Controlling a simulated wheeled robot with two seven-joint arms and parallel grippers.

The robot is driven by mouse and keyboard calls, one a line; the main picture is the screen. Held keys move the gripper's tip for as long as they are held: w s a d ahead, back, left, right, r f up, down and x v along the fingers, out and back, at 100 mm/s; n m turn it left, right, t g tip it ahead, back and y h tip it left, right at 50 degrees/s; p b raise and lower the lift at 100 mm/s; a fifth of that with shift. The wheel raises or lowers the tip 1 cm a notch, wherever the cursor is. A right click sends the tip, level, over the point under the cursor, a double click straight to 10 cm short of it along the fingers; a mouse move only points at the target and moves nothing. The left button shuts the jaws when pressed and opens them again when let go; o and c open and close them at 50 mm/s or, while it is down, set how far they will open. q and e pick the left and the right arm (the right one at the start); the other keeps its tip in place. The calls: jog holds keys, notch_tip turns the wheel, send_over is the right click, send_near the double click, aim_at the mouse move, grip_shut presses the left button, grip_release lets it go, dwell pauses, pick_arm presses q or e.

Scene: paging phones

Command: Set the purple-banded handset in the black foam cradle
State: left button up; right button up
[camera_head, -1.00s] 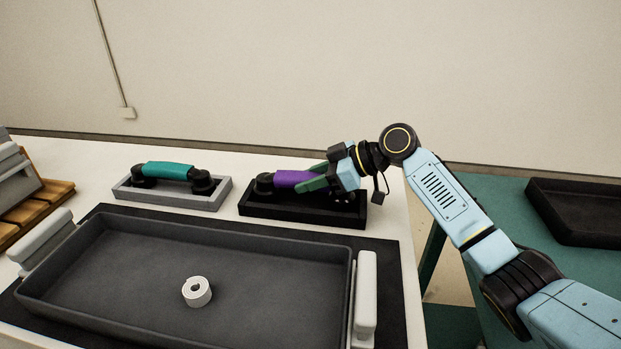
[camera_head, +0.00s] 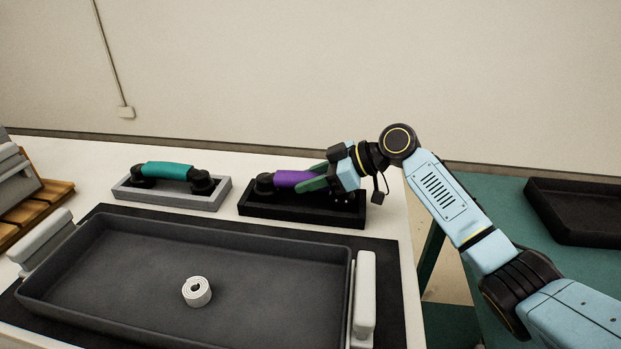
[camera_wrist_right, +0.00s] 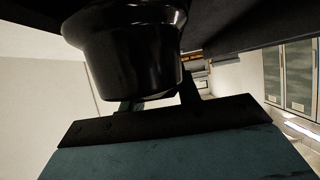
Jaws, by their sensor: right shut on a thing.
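The purple-banded handset (camera_head: 292,179) lies lengthwise at the black foam cradle (camera_head: 300,213) at the back of the white table. Its left black end sits at the cradle's left part; its right end is mostly hidden by my gripper. My right gripper (camera_head: 316,181) is shut on the handset at its purple band, with green fingers. In the right wrist view a glossy black handset end (camera_wrist_right: 125,50) fills the upper middle, close to the gripper. Whether the handset rests fully in the cradle I cannot tell. My left gripper is not in view.
A teal-banded handset (camera_head: 166,170) sits in a grey cradle (camera_head: 175,197) to the left. A large dark tray (camera_head: 110,285) with a white roll (camera_head: 197,291) fills the front. Wooden slats (camera_head: 35,208) are at far left. A black tray (camera_head: 585,215) lies on the green table at right.

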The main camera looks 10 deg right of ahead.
jog(key=shift+f+b, duration=0.35)
jog(key=shift+f, duration=0.15)
dwell(0.4)
jog(key=o, duration=0.9)
jog(key=shift+c, duration=0.2)
jog(key=shift+p+v, duration=1.2)
jog(key=shift+v, duration=1.3)
jog(key=p+v, duration=0.2)
jog(key=v, duration=0.4)
